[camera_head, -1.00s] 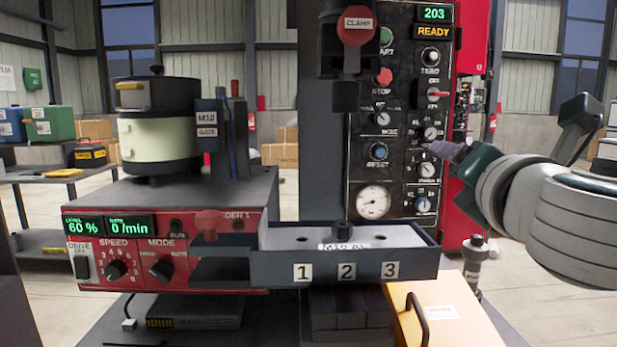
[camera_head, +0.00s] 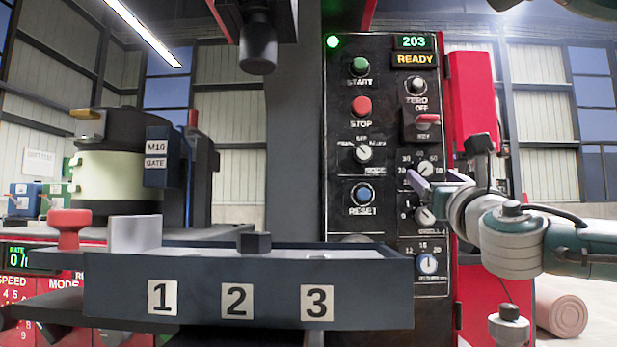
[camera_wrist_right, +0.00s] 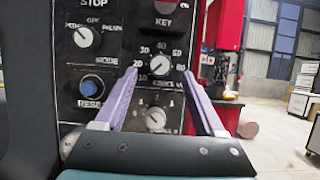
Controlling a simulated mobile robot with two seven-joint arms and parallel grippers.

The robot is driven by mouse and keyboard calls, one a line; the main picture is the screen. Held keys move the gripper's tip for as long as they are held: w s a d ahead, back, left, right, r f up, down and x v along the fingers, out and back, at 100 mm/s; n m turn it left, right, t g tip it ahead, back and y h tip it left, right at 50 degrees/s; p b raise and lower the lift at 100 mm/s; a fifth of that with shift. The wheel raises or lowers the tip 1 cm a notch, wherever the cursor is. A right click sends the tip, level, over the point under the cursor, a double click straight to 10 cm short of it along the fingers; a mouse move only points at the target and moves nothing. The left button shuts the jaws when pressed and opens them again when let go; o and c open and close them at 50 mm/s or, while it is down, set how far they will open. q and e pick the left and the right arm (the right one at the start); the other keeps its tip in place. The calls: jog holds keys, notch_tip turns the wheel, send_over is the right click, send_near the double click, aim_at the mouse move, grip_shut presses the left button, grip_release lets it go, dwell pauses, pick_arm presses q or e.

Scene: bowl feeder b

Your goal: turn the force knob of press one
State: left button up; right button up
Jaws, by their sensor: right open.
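The press control panel (camera_head: 386,230) is black and upright, with a lit READY display at its top. The likely force knob (camera_head: 426,168) is a small pale dial with numbers around it, on the panel's right side; its label is too blurred to read surely. It also shows in the right wrist view (camera_wrist_right: 160,64), pointing up and right. My right gripper (camera_head: 424,180) is at the panel, coming from the right. In the right wrist view its two purple fingers (camera_wrist_right: 160,76) are open, with the tips to either side of this knob and nothing held. Contact cannot be told. My left gripper is not in view.
The dwell knob (camera_head: 426,215) lies just below. A red key switch (camera_head: 428,121) sits above, and the mode knob (camera_head: 363,152) and blue reset button (camera_head: 362,196) lie to the left. A grey tray (camera_head: 380,258) numbered 1 to 3 stands in front.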

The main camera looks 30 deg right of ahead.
aim_at(426, 171)
jog(key=shift+x, duration=1.55)
grip_shut()
